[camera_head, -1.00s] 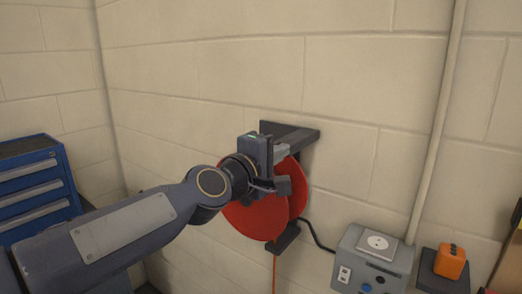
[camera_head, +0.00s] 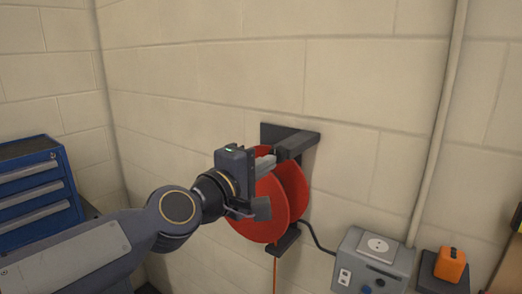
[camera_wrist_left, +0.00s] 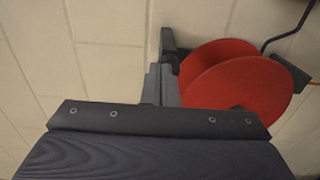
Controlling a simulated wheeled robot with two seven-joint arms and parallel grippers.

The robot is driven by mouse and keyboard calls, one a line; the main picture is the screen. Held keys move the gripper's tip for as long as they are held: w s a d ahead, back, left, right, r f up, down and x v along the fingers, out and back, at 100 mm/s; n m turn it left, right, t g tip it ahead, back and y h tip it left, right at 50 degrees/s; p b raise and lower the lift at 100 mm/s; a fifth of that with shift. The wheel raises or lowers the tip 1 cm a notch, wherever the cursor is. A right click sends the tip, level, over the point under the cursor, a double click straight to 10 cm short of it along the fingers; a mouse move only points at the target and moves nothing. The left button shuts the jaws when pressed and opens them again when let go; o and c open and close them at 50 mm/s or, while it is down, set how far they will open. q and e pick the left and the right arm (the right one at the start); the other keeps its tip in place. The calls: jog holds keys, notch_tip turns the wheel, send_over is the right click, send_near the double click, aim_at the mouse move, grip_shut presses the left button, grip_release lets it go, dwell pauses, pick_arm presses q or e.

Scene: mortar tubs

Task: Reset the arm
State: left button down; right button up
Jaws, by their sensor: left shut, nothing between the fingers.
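My left arm comes in from the lower left in the head view. Its gripper (camera_head: 265,162) is shut and empty, in front of the red reel (camera_head: 262,212) on the wall and overlapping its upper left part in the picture. In the left wrist view the shut fingers (camera_wrist_left: 161,84) point toward the wall, left of the red reel (camera_wrist_left: 238,92). A small gap to the reel is not clear. My right gripper is in neither view.
The reel hangs from a dark wall bracket (camera_head: 290,135). A grey socket box (camera_head: 372,262) and an orange block (camera_head: 450,264) on a dark base stand at the lower right. A blue drawer cabinet (camera_head: 38,192) stands at the left. The wall above is bare.

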pick_arm(q)
jog(key=s+a+f+m+g+y, duration=0.25)
jog(key=s+a+f, duration=0.25)
jog(key=a+f, duration=0.25)
jog(key=s+a+f+m+g+y, duration=0.1)
jog(key=s+a+f+m+g, duration=0.15)
jog(key=s+a+f, duration=0.45)
jog(key=s+a+f+m+g+y, duration=0.1)
jog(key=s+a+f+m+g, duration=0.1)
jog(key=s+f, duration=0.5)
jog(key=s+a+f+m+g+y, duration=0.2)
jog(key=s+a+f, duration=0.2)
jog(key=s+f, duration=0.2)
notch_tip(320, 180, down, 3)
jog(key=shift+s+a+r, duration=0.1)
jog(key=shift+s+a, duration=0.2)
jog(key=shift+s, duration=0.1)
jog(key=c, duration=2.1)
grip_release()
